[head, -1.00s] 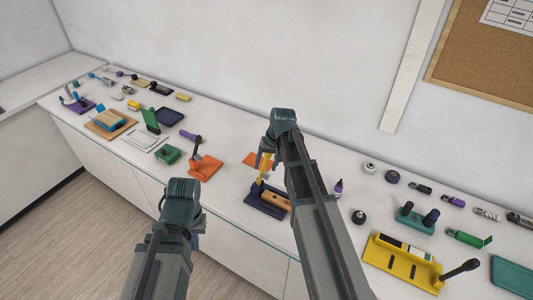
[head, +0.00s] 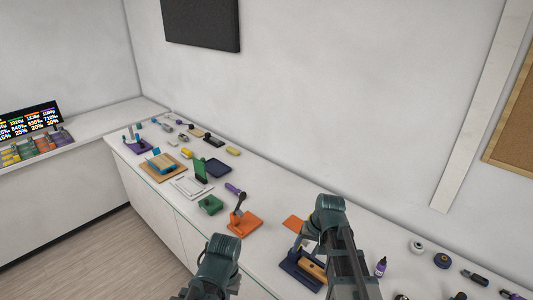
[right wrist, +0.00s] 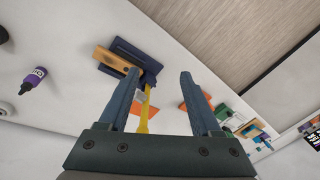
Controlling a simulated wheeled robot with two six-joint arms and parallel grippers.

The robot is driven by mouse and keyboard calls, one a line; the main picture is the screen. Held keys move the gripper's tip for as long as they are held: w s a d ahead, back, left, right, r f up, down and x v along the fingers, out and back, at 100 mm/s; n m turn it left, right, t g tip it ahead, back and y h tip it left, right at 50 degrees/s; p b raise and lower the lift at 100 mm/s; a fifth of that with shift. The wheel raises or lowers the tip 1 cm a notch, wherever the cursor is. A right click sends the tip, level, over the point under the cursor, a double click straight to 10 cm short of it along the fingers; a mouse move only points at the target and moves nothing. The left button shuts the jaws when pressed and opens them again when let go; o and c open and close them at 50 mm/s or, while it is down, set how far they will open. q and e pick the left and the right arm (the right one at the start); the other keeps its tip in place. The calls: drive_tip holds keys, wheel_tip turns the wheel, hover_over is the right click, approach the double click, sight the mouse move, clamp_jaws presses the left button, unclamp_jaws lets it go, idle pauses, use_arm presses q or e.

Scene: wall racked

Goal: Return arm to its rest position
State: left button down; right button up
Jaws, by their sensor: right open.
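My right arm (head: 345,262) reaches over the bench, and its gripper (head: 303,243) is partly hidden behind the wrist in the head view. In the right wrist view the right gripper (right wrist: 161,76) has its two fingers wide apart with nothing clamped between them. Beyond the fingers is a navy stand (right wrist: 122,46) with a wooden block (right wrist: 117,60) and a yellow tool (right wrist: 145,112) by it. The navy stand also shows in the head view (head: 292,268). My left arm's wrist (head: 220,256) is at the bottom centre, and it hides that gripper's jaws.
A purple bottle (head: 381,266) and several small parts are on the right. The wall (head: 290,110) rises behind.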

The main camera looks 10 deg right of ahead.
use_arm(q)
wheel_tip(320, 180, down, 24)
drive_tip(key=b, duration=2.3)
drive_tip(key=shift+r+m, duration=0.2)
drive_tip(key=shift+m, duration=0.1)
use_arm(e)
drive_tip(key=s+a+f+n+h, duration=0.1)
drive_tip(key=s+a+f, duration=0.3)
drive_tip(key=f, duration=0.4)
drive_tip(key=s+a+f+n+g+h, duration=0.1)
drive_tip(key=s+a+f+n, duration=0.2)
drive_tip(key=s+a+f, duration=0.2)
drive_tip(key=s+a+f+n+g+h, duration=0.1)
drive_tip(key=s+a+f+n, duration=0.2)
drive_tip(key=f, duration=0.8)
drive_tip(key=shift+s+a, duration=1.05)
drive_tip(key=shift+s, duration=0.1)
drive_tip(key=shift+d+h, duration=0.1)
drive_tip(key=shift+h, duration=0.2)
